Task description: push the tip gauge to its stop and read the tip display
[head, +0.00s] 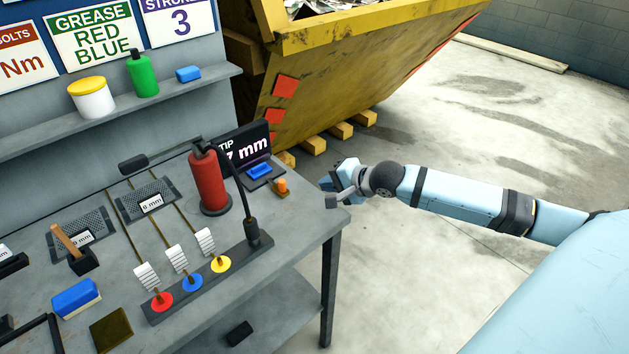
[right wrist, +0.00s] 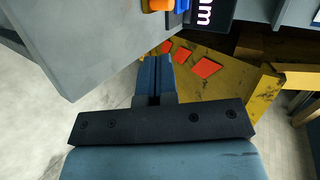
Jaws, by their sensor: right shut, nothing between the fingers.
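The tip gauge stands at the table's right back corner. Its dark display (head: 250,143) shows "TIP" and a number ending in "7 mm"; the red cylinder and black hose hide part of it. In front of the display are a blue block (head: 258,170) and a small orange piece (head: 282,185). My right gripper (head: 331,191) is shut and empty, just off the table's right edge, to the right of the orange piece and apart from it. In the right wrist view its fingers (right wrist: 153,78) are together, with the orange piece (right wrist: 158,5) at the top edge. My left gripper is not in view.
A red cylinder (head: 208,180) and a black hose (head: 240,185) stand left of the gauge. A rack (head: 215,275) with red, blue and yellow discs lies in front. A yellow skip (head: 340,60) stands behind the table.

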